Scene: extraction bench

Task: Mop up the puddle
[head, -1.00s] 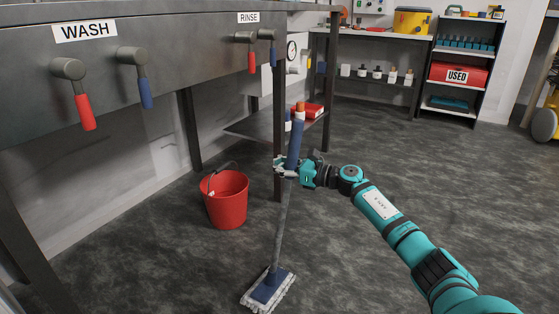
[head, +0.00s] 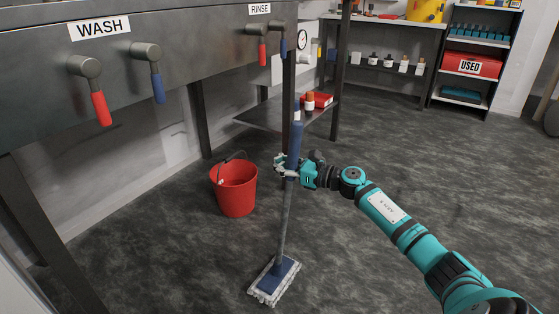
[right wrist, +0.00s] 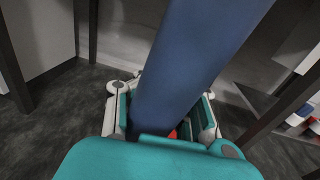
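The mop has a blue upper grip (head: 295,142), a grey pole (head: 284,222) and a flat blue head with a whitish fringe (head: 273,281). It stands nearly upright, its head low at or on the dark floor. My right gripper (head: 285,166) is shut around the blue grip. The right wrist view shows the blue grip (right wrist: 190,60) between the fingers (right wrist: 163,112). I cannot make out a puddle on the dark, mottled floor. My left gripper is not in view.
A red bucket (head: 235,188) stands left of the mop pole. The steel bench (head: 180,45) with red and blue taps is at the left, its legs on the floor. A shelf unit (head: 471,95) stands at the back right. Floor (head: 430,190) in the middle and right is open.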

